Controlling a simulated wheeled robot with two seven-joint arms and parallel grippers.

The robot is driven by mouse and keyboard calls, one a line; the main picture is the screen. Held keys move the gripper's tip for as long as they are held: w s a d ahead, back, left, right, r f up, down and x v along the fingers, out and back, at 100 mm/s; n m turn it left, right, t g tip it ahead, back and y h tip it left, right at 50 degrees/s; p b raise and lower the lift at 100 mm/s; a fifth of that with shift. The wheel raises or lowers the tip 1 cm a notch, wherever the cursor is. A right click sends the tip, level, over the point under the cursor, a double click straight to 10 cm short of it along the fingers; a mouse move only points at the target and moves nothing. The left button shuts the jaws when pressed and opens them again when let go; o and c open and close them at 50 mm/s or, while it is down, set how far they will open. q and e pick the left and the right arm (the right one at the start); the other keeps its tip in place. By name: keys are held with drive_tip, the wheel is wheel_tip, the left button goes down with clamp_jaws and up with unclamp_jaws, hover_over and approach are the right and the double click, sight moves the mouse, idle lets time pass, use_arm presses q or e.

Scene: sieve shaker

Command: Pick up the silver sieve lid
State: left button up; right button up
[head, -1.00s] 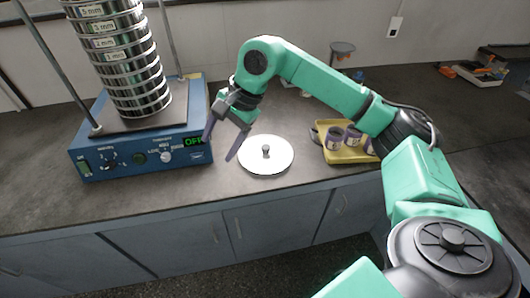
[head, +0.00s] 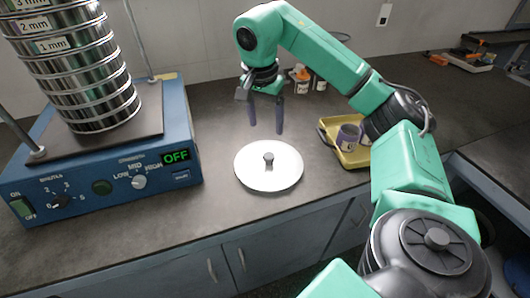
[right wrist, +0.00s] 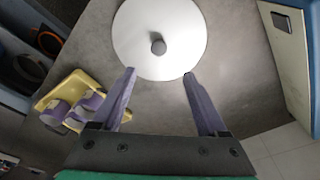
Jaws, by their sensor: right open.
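The silver sieve lid (head: 255,178) is a bright round disc with a small dark knob (head: 268,158) at its centre. It lies flat on the dark counter in front of me. My right gripper (head: 266,132) is open and empty, fingers pointing down, above the counter just behind the lid. In the right wrist view the lid (right wrist: 140,40) lies beyond the fingertips, and the knob (right wrist: 158,47) shows between the lines of the two fingers (right wrist: 159,74). My left gripper is in neither view.
A blue sieve shaker (head: 100,195) with a stack of sieves (head: 85,75) stands at the left, its display reading OFF. A yellow tray (head: 352,157) with purple-banded cups stands right of the lid. Bottles (head: 302,75) stand behind. The counter's front edge runs close before the lid.

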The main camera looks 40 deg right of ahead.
sight(269, 156)
wheel_tip(269, 156, down, 4)
drive_tip(key=shift+d+r+b, duration=0.1)
drive_tip(key=shift+d+b, duration=0.05)
drive_tip(key=shift+b, duration=0.75)
drive_tip(key=f, duration=0.3)
drive_tip(key=d+f, duration=0.1)
drive_tip(key=f, duration=0.4)
drive_tip(key=shift+w+d+f, duration=0.15)
drive_tip(key=shift+f, duration=0.2)
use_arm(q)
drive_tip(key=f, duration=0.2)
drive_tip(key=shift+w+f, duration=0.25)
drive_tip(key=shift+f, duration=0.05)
use_arm(e)
clamp_jaws()
